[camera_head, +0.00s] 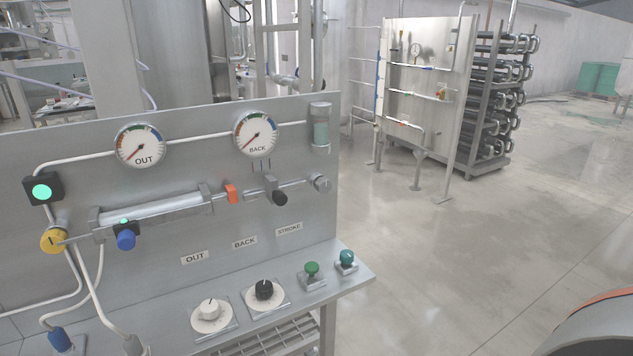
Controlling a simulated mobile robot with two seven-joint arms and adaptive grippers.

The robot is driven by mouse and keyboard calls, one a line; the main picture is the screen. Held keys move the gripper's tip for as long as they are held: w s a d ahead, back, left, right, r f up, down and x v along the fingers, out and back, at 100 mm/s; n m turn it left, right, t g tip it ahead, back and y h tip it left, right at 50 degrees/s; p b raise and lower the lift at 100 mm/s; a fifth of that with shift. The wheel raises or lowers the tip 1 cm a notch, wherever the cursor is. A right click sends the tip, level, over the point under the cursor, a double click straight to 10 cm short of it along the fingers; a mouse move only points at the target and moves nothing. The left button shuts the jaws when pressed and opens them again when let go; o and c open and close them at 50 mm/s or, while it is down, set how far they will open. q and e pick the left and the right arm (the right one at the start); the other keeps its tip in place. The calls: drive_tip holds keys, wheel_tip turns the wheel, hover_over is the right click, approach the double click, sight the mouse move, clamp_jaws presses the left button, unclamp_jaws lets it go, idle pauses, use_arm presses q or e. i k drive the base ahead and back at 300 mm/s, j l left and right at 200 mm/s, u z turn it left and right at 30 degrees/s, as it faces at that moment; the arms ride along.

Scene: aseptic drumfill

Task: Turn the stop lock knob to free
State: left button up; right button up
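A grey panel (160,245) with a sloped shelf fills the left of the head view. A horizontal rod runs across it from a clear cylinder (150,213). On the rod sits a grey block with a black knob (280,198), which may be the stop lock knob; no label confirms it. An orange piece (231,193) sits on the rod to its left. The shelf holds a white knob (209,309) and a black-topped dial knob (264,290), in line with labels OUT (194,257) and BACK (244,242). Neither gripper shows.
Two gauges, OUT (140,147) and BACK (256,135), sit above the rod. A yellow knob (54,240), a blue knob (125,240) and hoses are at left. Two green buttons (312,269) (346,257) are at the shelf's right. Open floor (460,260) lies right of the panel.

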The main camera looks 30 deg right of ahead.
sight(323, 185)
drive_tip(key=k+l+z, duration=0.15)
drive_tip(key=z, duration=0.8)
